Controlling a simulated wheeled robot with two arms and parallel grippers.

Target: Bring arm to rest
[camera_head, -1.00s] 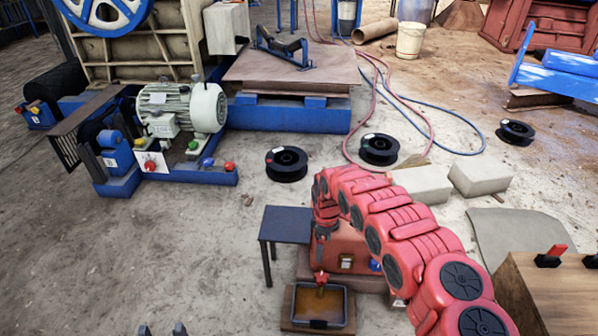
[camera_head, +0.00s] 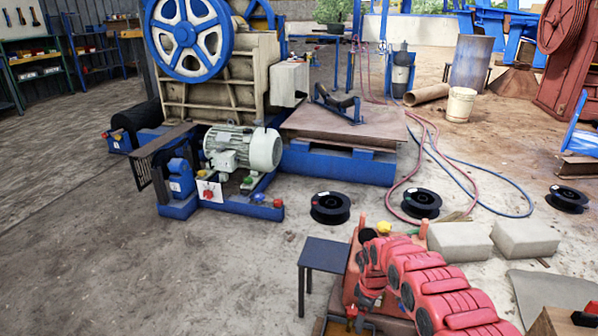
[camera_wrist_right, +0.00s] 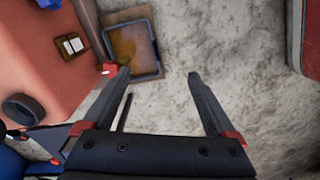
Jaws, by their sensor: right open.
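My right arm (camera_head: 430,285), red and segmented, curls over the red machine (camera_head: 398,252) at the bottom of the head view. Its gripper is hard to make out there. In the right wrist view my right gripper (camera_wrist_right: 159,73) is open, with two dark fingers apart and nothing between them. The fingers point toward a shallow tray (camera_wrist_right: 157,72) with brown contents, beside the red machine body (camera_wrist_right: 40,70). My left gripper is not in view.
A small dark table (camera_head: 325,255) stands left of the machine. Black reels (camera_head: 330,208), concrete blocks (camera_head: 460,243) and hoses (camera_head: 480,180) lie beyond. The jaw crusher (camera_head: 215,75) and its motor (camera_head: 245,148) stand further back. The floor at left is clear.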

